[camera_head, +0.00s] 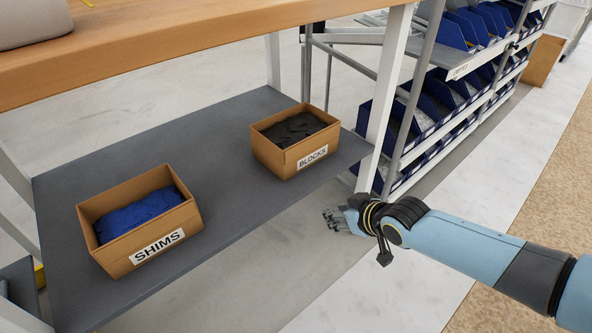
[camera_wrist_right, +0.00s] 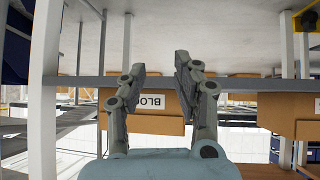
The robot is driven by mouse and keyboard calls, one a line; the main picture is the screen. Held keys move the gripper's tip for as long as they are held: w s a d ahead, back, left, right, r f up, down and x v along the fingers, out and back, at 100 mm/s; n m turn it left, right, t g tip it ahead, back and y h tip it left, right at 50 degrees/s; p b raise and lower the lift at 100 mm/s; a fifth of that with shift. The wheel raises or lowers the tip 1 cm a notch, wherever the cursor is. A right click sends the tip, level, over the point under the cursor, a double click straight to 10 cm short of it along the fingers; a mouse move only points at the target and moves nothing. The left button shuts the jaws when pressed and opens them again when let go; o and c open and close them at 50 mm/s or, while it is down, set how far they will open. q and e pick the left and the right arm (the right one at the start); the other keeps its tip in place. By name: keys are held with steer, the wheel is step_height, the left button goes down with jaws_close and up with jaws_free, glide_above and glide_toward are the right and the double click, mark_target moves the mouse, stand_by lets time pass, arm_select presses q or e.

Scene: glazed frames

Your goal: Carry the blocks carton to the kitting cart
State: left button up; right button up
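The blocks carton (camera_head: 286,157) is a brown open box holding dark pieces, with a white BLOCKS label on its front. It stands upright on the right part of a grey lower shelf (camera_head: 232,128). In the right wrist view the carton (camera_wrist_right: 150,124) shows between and beyond the fingers, its label partly covered. My right gripper (camera_head: 336,219) is in front and to the right of the shelf in the head view, apart from the carton. In the wrist view the right gripper (camera_wrist_right: 158,64) has its fingers spread and empty. I cannot identify a kitting cart. My left gripper is out of view.
A shims carton (camera_head: 120,252) with blue contents stands on the shelf's left part. A wooden tabletop (camera_head: 190,38) lies above the shelf. A white post (camera_head: 388,85) rises near the blocks carton. A rack of blue bins (camera_head: 440,105) stands behind.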

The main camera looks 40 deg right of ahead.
steer(key=w+a+r+t+y+b, duration=0.1)
steer(key=w+a+r+t+b, duration=0.15)
steer(key=w+r, duration=0.5)
steer(key=n+t+y+b, duration=0.1)
steer(key=t+b, duration=0.1)
steer(key=b, duration=0.1)
glide_toward(268, 140)
steer(key=s, duration=0.1)
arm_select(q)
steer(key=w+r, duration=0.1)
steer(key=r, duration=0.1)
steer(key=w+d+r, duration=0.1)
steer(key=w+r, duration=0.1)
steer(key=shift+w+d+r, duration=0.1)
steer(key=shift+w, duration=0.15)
arm_select(e)
steer(key=shift+d+r, duration=0.1)
steer(key=shift+r, duration=0.3)
